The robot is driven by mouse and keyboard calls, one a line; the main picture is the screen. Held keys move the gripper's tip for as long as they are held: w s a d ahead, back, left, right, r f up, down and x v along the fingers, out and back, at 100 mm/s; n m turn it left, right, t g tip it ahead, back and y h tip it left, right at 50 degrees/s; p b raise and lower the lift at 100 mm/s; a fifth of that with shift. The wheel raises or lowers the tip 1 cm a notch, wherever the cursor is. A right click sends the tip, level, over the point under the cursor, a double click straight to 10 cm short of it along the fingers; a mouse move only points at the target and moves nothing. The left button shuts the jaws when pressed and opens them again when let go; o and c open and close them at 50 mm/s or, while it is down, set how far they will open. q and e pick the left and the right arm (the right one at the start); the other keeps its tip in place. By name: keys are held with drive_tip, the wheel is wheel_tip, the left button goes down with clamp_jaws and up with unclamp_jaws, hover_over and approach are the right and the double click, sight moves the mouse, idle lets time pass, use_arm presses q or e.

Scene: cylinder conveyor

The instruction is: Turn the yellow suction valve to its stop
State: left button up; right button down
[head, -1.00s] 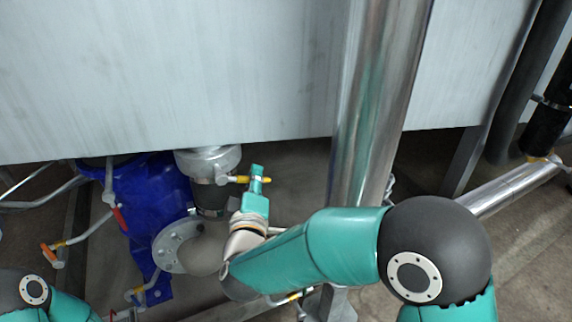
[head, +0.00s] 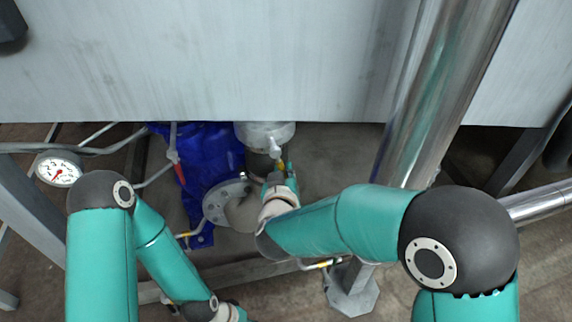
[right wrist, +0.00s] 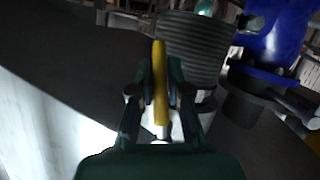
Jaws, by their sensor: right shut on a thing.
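The yellow valve handle (right wrist: 160,70) stands lengthwise between the fingers of my right gripper (right wrist: 158,92) in the right wrist view. The fingers are shut on it, one on each side. In the head view my right gripper (head: 287,172) is just below the pale metal pump fitting (head: 266,135), and only a small bit of yellow shows there. The hand hides most of the handle. My left arm reaches down at the lower left, and its gripper is out of the frame.
A large grey tank wall (head: 200,60) hangs over the valve. A shiny vertical pipe (head: 435,95) stands to the right. A blue pump body (head: 210,155), a round flange (head: 215,205) and a pressure gauge (head: 60,170) are to the left.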

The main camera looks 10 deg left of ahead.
drive_tip(key=shift+s+a+f+m+g+y, duration=0.25)
drive_tip(key=shift+s+a+m+y, duration=0.05)
drive_tip(key=shift+a+m, duration=0.2)
drive_tip(key=shift+s+a+f+m+g+y, duration=0.2)
drive_tip(key=shift+s+a+m+g+y, duration=0.1)
drive_tip(key=shift+a+m, duration=0.2)
drive_tip(key=c, duration=1.1)
unclamp_jaws()
drive_tip(key=shift+s+r, duration=0.1)
drive_tip(key=shift+r, duration=0.05)
drive_tip(key=shift+r, duration=0.1)
drive_tip(key=shift+d, duration=0.1)
drive_tip(key=v, duration=1.1)
drive_tip(key=shift+s+d, duration=0.15)
drive_tip(key=shift+s, duration=0.2)
